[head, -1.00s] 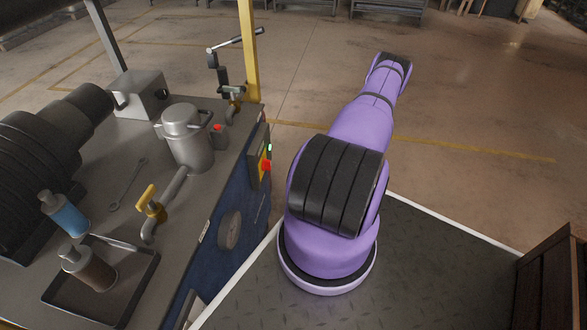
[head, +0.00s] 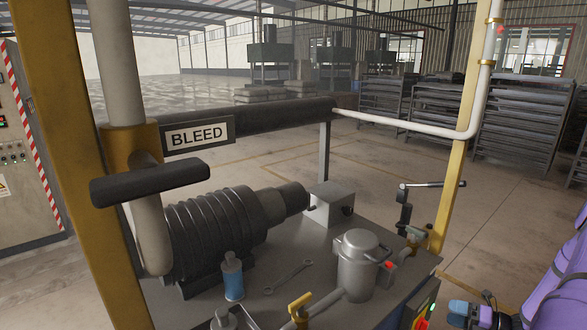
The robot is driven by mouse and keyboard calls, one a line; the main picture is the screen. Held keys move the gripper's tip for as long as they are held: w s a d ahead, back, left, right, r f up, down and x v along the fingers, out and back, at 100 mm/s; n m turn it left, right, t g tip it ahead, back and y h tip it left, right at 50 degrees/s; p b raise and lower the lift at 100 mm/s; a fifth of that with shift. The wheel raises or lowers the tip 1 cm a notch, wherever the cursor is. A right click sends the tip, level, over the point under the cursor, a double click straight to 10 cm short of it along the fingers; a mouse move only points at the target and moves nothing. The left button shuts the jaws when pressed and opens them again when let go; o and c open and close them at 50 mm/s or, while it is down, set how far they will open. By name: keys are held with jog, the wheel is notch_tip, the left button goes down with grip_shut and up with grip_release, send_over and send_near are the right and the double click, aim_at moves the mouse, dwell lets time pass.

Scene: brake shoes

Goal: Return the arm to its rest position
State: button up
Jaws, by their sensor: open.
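My purple arm shows only in part, at the right edge of the head view. A large link runs up along that edge, and a smaller purple piece with a bluish end and a thin dark part sits at the bottom edge. I cannot make out the jaws of my gripper or anything held.
A grey workbench (head: 315,255) stands close in front. It bears a ribbed dark motor (head: 212,235), a metal canister (head: 357,265), a blue bottle (head: 232,277) and a wrench (head: 288,277). A yellow post (head: 455,140) and a BLEED pipe (head: 270,116) frame it. Open floor lies behind.

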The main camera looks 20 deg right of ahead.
jog(key=w+a+r+n+g+y, duration=0.1)
jog(key=w+a+r+n+g, duration=0.25)
jog(key=r+n, duration=0.4)
jog(key=w+a+r+n+g, duration=0.3)
jog(key=r+n+g, duration=0.1)
jog(key=r, duration=0.6)
jog(key=a+r+n+g+h, duration=0.45)
jog(key=a+r+n, duration=0.7)
jog(key=r, duration=0.45)
jog(key=s+a+r+n+t+h, duration=0.2)
jog(key=s+a+r+n+h, duration=0.1)
jog(key=s+a+r+n, duration=0.5)
jog(key=s+a+r+n+t+h, duration=0.2)
jog(key=s+a+r+n+h, duration=0.2)
jog(key=s+a+r+n, duration=0.5)
jog(key=s+r+n, duration=0.1)
jog(key=s, duration=0.3)
jog(key=shift+r+n+t, duration=0.15)
jog(key=shift+n+t, duration=0.25)
